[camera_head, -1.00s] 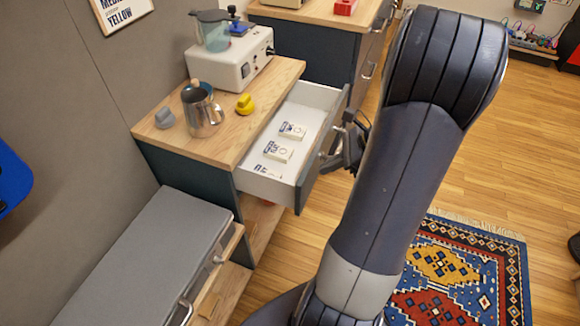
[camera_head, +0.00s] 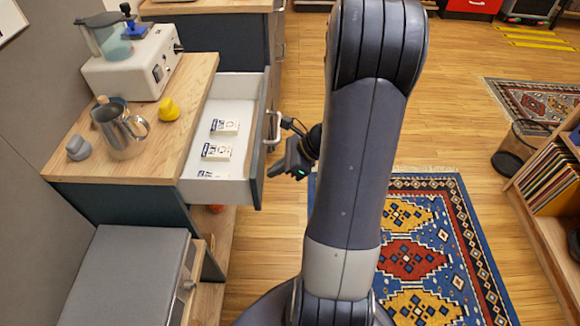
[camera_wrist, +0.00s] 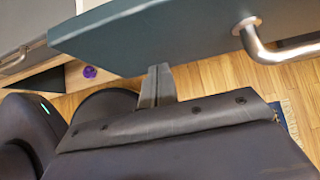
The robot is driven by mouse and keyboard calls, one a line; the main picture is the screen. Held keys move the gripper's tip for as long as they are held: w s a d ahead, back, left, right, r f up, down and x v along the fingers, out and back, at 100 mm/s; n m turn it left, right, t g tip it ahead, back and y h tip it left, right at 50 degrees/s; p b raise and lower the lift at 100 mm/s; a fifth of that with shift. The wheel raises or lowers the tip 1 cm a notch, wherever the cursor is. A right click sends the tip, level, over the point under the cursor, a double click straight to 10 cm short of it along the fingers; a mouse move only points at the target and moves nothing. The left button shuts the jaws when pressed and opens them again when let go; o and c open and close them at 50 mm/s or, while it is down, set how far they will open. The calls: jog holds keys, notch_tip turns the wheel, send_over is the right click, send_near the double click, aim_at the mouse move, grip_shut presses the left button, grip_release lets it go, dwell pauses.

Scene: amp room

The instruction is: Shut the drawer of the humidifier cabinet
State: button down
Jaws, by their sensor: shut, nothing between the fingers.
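The humidifier cabinet (camera_head: 130,208) has a wooden top and a dark blue-green side. Its drawer (camera_head: 237,87) is pulled out to the right, with several small white boxes inside. The drawer front carries a metal bar handle (camera_head: 274,130), which also shows in the wrist view (camera_wrist: 280,49). My gripper (camera_head: 277,171) is shut and empty, just outside the drawer front near the handle. In the wrist view my fingers (camera_wrist: 157,85) point at the lower edge of the drawer front (camera_wrist: 150,38); I cannot tell whether they touch it.
On the cabinet top stand a white humidifier (camera_head: 135,70), a metal pitcher (camera_head: 120,133), a yellow weight (camera_head: 169,110) and a grey knob-like piece (camera_head: 79,148). A grey-topped cabinet (camera_head: 125,270) stands in front. A patterned rug (camera_head: 410,250) lies on open wooden floor to the right.

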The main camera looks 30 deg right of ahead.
jog(key=shift+w+a, duration=0.25)
jog(key=shift+a, duration=0.15)
jog(key=shift+a, duration=0.1)
jog(key=w+a, duration=0.3)
jog(key=a, duration=0.1)
jog(key=w+a, duration=0.3)
jog(key=a, duration=0.2)
jog(key=w+a, duration=0.3)
jog(key=a, duration=0.2)
jog(key=shift+w+a+p, duration=0.15)
jog(key=shift+w+p, duration=0.15)
jog(key=shift+w, duration=0.05)
jog(key=shift+w+a+r, duration=0.1)
jog(key=shift+w+a, duration=0.2)
jog(key=shift+a, duration=0.05)
